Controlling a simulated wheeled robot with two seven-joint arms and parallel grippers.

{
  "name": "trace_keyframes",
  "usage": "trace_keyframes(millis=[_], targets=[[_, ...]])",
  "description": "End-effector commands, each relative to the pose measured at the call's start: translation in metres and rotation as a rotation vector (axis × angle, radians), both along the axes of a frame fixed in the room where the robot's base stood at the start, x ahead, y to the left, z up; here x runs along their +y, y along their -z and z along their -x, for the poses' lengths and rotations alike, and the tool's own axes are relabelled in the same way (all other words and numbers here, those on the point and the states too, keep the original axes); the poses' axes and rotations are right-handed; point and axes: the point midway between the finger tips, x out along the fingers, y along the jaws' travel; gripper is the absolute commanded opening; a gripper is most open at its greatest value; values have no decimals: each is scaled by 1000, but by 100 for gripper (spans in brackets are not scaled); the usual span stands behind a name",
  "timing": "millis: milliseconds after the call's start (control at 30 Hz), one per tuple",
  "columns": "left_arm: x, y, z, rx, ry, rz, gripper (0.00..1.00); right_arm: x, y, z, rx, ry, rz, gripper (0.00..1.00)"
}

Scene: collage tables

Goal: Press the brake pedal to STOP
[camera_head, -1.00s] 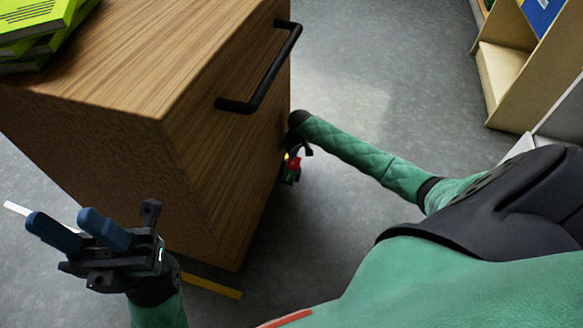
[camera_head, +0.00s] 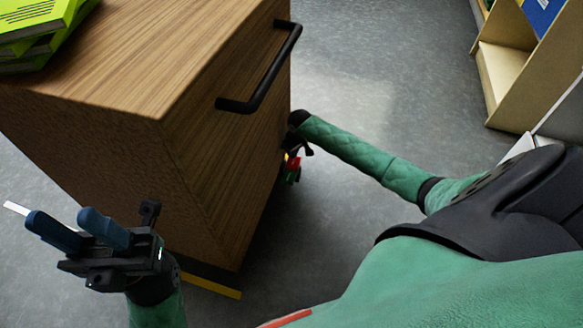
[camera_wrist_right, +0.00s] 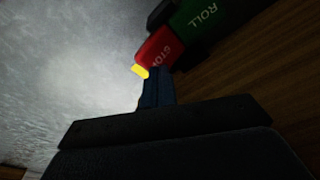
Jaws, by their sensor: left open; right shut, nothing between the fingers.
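The brake pedal shows in the right wrist view as a red part marked STOP (camera_wrist_right: 160,48) beside a green part marked ROLL (camera_wrist_right: 205,22). In the head view the red part (camera_head: 293,170) is small, low by the front of the wooden cabinet. My right gripper (camera_wrist_right: 156,80) is shut and empty, its dark blue fingers right at the red part; I cannot tell whether they touch it. In the head view the cabinet edge and my arm mostly hide this gripper. My left gripper (camera_head: 78,230) is open and empty, left of the cabinet.
The wooden cabinet (camera_head: 215,150) has a black bar handle (camera_head: 262,85) on its front. Green books (camera_head: 35,40) lie on its top. A yellow strip (camera_head: 210,285) shows at its base. A pale shelf (camera_head: 505,70) stands at the right. Grey floor between is clear.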

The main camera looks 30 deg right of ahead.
Motion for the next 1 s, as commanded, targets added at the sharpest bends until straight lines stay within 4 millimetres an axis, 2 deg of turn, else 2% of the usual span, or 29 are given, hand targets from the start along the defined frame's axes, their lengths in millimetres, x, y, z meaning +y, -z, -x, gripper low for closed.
trace_keyframes(millis=[1000], targets=[[0,0,0,-2,-1,2,41,0,6,0,0,0,0,0]])
